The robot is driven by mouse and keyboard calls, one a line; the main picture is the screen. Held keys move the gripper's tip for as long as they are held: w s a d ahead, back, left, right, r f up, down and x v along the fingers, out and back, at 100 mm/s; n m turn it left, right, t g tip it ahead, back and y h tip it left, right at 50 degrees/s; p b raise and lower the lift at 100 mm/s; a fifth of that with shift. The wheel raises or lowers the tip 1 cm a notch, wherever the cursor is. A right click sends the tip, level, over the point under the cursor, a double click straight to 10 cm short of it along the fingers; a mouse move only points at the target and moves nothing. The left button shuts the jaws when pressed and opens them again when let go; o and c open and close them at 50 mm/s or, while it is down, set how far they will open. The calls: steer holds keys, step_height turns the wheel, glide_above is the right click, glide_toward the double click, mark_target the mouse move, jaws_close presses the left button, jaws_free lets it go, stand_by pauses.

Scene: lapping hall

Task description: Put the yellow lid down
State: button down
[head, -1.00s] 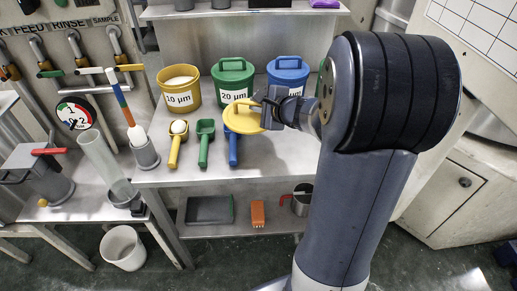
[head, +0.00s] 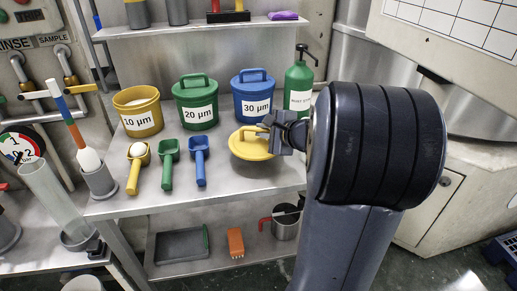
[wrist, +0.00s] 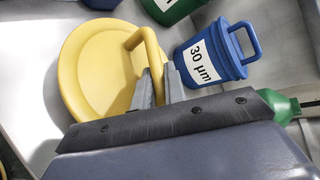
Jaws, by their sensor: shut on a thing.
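The yellow lid (head: 250,146) is a round disc with a raised handle. It is at the right part of the steel table (head: 235,196), in front of the blue 30 µm tub (head: 252,96). My gripper (head: 272,133) is shut on the lid's handle. In the wrist view the jaws (wrist: 158,84) close on the handle of the lid (wrist: 92,72). I cannot tell whether the lid touches the table. The yellow 10 µm tub (head: 139,112) stands open at the left with pale content inside.
The green 20 µm tub (head: 196,102) has its lid on. Yellow (head: 134,178), green (head: 167,172) and blue (head: 200,170) scoops lie left of the lid. A green pump bottle (head: 299,83) stands behind my arm. Bare table lies in front of the lid.

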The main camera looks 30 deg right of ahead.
mark_target(263, 141)
steer(key=shift+f+b, duration=0.6)
steer(key=shift+f, duration=1.75)
steer(key=shift+f, duration=0.1)
steer(key=c, duration=1.5)
jaws_free()
steer(key=shift+o, duration=0.2)
steer(key=p+v, duration=0.1)
steer(key=v, duration=1.1)
steer(key=shift+r, duration=0.2)
